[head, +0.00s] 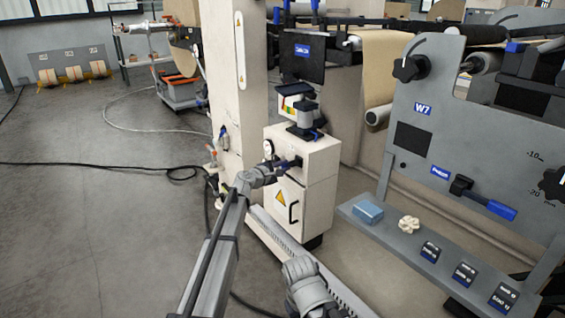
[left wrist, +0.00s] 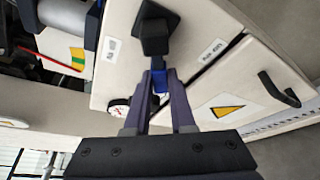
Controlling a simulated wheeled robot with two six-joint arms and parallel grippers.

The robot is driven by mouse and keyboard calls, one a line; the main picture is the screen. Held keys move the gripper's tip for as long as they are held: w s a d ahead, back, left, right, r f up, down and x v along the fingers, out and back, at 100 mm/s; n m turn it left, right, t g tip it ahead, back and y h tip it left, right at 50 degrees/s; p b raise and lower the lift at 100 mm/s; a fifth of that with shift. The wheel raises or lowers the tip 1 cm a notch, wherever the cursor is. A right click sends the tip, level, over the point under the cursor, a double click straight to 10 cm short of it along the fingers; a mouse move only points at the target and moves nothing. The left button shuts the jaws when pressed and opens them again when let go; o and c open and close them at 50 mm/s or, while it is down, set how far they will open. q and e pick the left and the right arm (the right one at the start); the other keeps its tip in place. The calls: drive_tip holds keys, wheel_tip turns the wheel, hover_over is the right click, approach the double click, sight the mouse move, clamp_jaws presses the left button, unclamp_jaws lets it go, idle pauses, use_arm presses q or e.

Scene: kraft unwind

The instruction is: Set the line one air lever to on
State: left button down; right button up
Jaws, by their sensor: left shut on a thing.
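The air lever (left wrist: 158,78) has a blue grip and a black square hub, and it is on the front of a cream cabinet (head: 318,192). My left gripper (head: 284,164) is at the cabinet's upper front. In the left wrist view its two fingers (left wrist: 160,88) are shut on the blue grip, one on each side. Small labels sit on either side of the hub (left wrist: 153,28); I cannot read them surely. The fingers partly hide the grip. My right gripper's fingers do not show.
A round gauge (head: 268,147) is left of the lever. Below is a door with a yellow warning triangle (head: 281,198) and black handle (head: 293,212). At right, a grey W7 panel (head: 405,165) has a shelf with a blue block (head: 367,211). Cables cross the floor at left.

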use_arm(q)
drive_tip(key=n+g, duration=0.1)
drive_tip(key=s+f+n, duration=0.1)
drive_tip(key=d+n+g+p, duration=0.1)
drive_tip(key=n, duration=0.1)
drive_tip(key=shift+s+f+g+h, duration=0.15)
drive_tip(key=shift+f+g+h, duration=0.1)
drive_tip(key=shift+g+h, duration=0.05)
drive_tip(key=shift+s+d+f+n+g+h, duration=0.15)
drive_tip(key=shift+s+n+g, duration=0.15)
drive_tip(key=shift+n, duration=0.25)
drive_tip(key=shift+s+d+f+n+g+h, duration=0.1)
drive_tip(key=shift+s+d+n+g+h, duration=0.15)
drive_tip(key=shift+n, duration=0.3)
drive_tip(key=shift+s+d+f+n+g, duration=0.1)
drive_tip(key=shift+s+n+g, duration=0.1)
drive_tip(key=shift+n+g, duration=0.2)
drive_tip(key=shift+s+d+n+g, duration=0.15)
drive_tip(key=shift+n+g, duration=0.1)
drive_tip(key=shift+n, duration=0.25)
drive_tip(key=shift+s+h, duration=0.1)
drive_tip(key=shift+h, duration=0.2)
drive_tip(key=c, duration=0.8)
unclamp_jaws()
drive_tip(key=shift+o, duration=0.2)
drive_tip(key=shift+p, duration=0.3)
drive_tip(key=p+v, duration=0.3)
drive_tip(key=v, duration=0.4)
drive_tip(key=shift+s+a+r, duration=0.2)
drive_tip(key=shift+a, duration=0.1)
